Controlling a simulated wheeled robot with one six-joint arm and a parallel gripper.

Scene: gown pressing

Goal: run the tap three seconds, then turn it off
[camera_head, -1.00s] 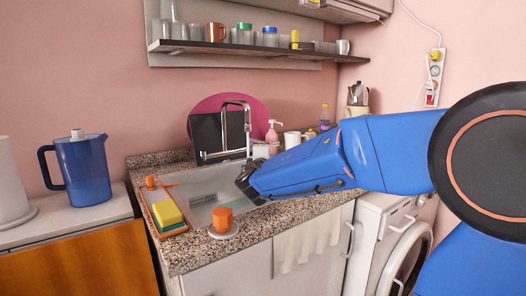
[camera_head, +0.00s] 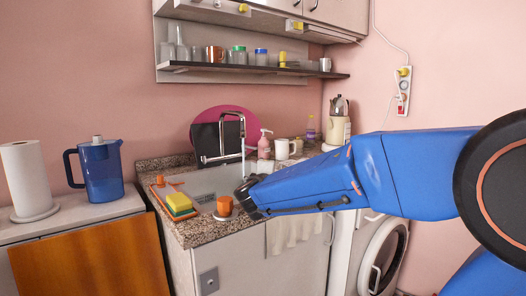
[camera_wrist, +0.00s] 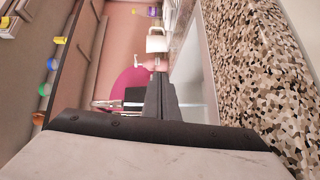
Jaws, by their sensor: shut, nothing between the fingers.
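The chrome tap (camera_head: 241,125) stands at the back of the sink (camera_head: 205,184), with its arched spout over the basin.
An orange-capped item (camera_head: 224,206) stands on the front counter edge beside my gripper. A yellow sponge (camera_head: 178,202) lies on a tray at left. A blue jug (camera_head: 100,172) is far left.

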